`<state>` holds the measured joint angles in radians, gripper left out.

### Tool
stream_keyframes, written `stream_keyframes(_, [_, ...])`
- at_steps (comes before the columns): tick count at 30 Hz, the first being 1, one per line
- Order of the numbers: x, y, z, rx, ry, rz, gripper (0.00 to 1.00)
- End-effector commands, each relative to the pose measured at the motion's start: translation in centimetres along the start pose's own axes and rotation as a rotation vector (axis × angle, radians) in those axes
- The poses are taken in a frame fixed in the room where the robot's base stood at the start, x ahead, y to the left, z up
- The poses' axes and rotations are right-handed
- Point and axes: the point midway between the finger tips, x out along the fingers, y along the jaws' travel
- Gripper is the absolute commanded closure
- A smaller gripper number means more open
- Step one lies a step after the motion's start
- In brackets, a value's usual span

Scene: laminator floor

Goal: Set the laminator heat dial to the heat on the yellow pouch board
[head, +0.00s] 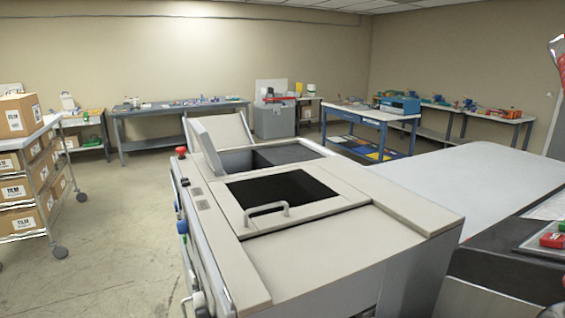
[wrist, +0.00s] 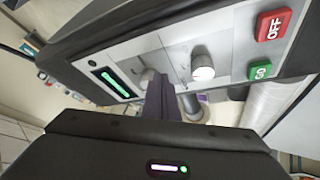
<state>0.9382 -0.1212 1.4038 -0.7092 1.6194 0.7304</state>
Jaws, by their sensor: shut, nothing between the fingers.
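The wrist view shows a grey control panel tilted across the picture. It carries a white round knob (wrist: 203,66), a second knob (wrist: 148,76) partly hidden by my fingers, and a green-lit display (wrist: 115,82). I cannot tell which knob is the heat dial or read any setting. My gripper (wrist: 155,85) is shut and empty, its dark fingers in front of the panel near the second knob; whether they touch it I cannot tell. In the head view only a corner of a panel (head: 530,243) shows at the right edge. I cannot make out a yellow pouch board with a heat on it.
A red OFF button (wrist: 272,26) and a green GO button (wrist: 262,70) sit right of the knobs. A large beige machine (head: 330,240) with a dark opening fills the head view's middle. A box cart (head: 40,180) stands left. Floor (head: 115,220) between them is clear.

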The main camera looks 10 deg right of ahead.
Motion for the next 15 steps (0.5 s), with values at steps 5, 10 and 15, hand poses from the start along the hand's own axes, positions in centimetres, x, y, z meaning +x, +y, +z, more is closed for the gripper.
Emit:
stream_keyframes(5, [-1.4, -0.1, -0.8, -0.001, 0.002, -0.001, 1.00])
stream_keyframes(10, [-2.6, 0.0, -1.5, 0.001, 0.002, -0.001, 1.00])
stream_keyframes(15, [-3.7, -0.1, -2.0, -0.001, 0.001, -0.001, 1.00])
